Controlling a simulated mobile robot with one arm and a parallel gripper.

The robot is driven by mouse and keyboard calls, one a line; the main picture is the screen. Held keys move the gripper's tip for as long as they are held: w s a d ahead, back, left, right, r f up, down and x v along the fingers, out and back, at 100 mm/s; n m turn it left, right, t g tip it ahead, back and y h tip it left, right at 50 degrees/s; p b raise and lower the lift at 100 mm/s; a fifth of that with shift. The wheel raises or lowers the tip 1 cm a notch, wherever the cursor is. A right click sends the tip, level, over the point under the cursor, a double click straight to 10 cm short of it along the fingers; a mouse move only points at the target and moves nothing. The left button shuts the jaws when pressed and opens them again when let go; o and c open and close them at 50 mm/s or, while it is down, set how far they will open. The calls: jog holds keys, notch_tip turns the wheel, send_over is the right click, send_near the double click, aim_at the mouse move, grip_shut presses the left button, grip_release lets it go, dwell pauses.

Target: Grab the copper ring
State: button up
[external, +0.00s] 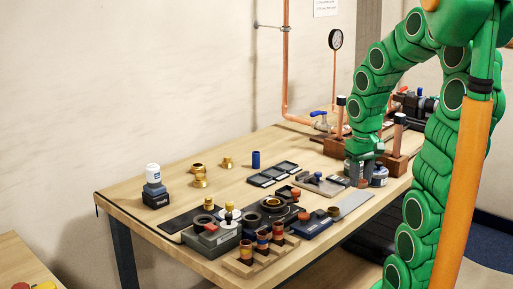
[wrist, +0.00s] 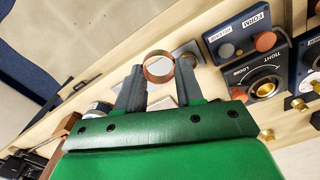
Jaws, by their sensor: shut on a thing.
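The copper ring (wrist: 158,81) shows in the wrist view as a thin round band, with its open middle facing the camera. My gripper (wrist: 161,69) has its two grey fingers on either side of the ring, shut on it at the fingertips. In the external view my gripper (external: 361,182) points down over the right part of the workbench, near the jars.
The wooden bench (external: 258,152) carries a grey plate (external: 352,203), a blue fixture (external: 312,224), black trays (external: 272,174) and several brass fittings (external: 200,181). Copper pipework (external: 398,135) stands behind my gripper. The bench's back left is mostly clear.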

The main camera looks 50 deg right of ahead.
jog(key=s+a+r, duration=0.2)
jog(key=s+a, duration=0.1)
jog(key=s, duration=0.2)
jog(key=shift+s+r, duration=0.15)
jog(key=shift+r, duration=0.25)
